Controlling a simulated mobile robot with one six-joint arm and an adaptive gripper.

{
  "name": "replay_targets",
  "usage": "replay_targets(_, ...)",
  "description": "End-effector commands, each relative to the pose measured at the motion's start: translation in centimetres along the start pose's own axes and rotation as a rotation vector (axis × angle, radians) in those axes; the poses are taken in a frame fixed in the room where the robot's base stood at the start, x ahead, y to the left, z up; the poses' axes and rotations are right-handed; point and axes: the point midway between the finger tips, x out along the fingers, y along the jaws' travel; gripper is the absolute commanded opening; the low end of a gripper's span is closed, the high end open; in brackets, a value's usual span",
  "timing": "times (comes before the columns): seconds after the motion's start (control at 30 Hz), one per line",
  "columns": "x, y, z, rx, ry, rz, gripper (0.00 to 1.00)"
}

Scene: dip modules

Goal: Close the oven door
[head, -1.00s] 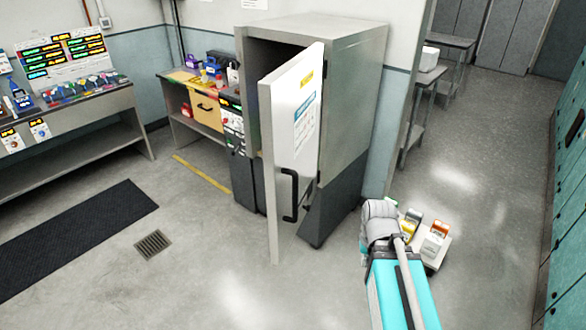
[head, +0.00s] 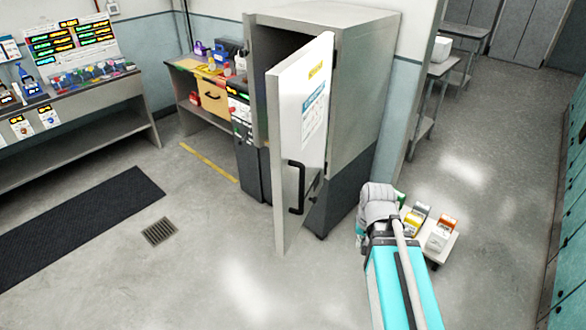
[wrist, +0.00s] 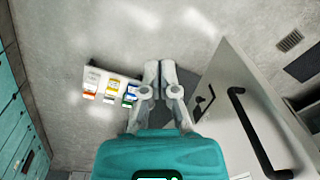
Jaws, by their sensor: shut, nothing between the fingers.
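The oven (head: 368,85) is a tall grey metal cabinet in the head view. Its white door (head: 308,140) stands open, swung out toward me, with the dark interior showing behind its left edge. A black bar handle (head: 296,188) is on the door's outer face. In the wrist view the door (wrist: 232,95) fills the right side, with its handle (wrist: 250,130) close to the camera. My gripper (wrist: 160,68) is shut and empty, to the left of the door and apart from the handle. In the head view my arm hides the fingertips.
A low cart (head: 440,243) with several coloured boxes stands right of the oven; it also shows in the wrist view (wrist: 112,88). A workbench (head: 75,125) is at left, beyond a black mat (head: 80,225) and a floor drain (head: 158,231). Teal lockers (head: 568,225) line the right. The floor before the door is clear.

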Motion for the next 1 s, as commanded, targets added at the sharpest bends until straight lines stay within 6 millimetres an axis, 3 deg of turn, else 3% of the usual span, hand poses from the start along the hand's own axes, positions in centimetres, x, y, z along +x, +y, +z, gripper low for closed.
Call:
replay_targets(0.47,-4.0,-6.1,-8.2,0.672,-0.044,-0.290,0.00)
replay_targets(1.0,-10.2,-12.8,-17.3,1.475,-0.367,-0.590,0.00)
